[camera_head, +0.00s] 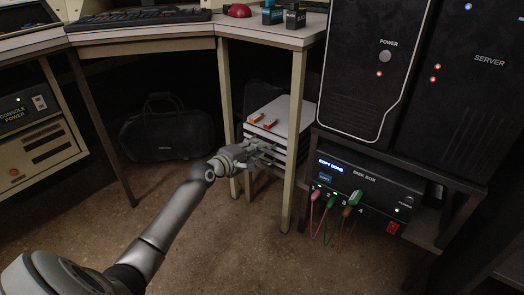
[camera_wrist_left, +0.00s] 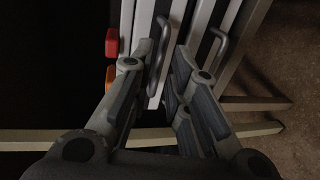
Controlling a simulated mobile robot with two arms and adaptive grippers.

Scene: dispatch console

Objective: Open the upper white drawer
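The white drawer unit (camera_head: 284,119) stands under the desk in the head view, its front partly hidden by my left gripper (camera_head: 256,150). In the left wrist view it appears turned sideways, its top to the left. The upper white drawer (camera_wrist_left: 144,22) has a dark bar handle (camera_wrist_left: 160,58). My left gripper's fingers (camera_wrist_left: 164,62) are at this handle, one on each side, with a visible gap between them. The handle lies close to the left finger; I cannot tell whether they touch. The drawer looks closed. My right gripper is not in view.
A lower drawer handle (camera_wrist_left: 216,52) is beside the right finger. Red (camera_head: 269,125) and orange (camera_head: 257,117) items lie on the unit. A desk leg (camera_head: 295,140) stands close on the right, another (camera_head: 226,90) on the left. A disk box (camera_head: 375,185) with cables is further right.

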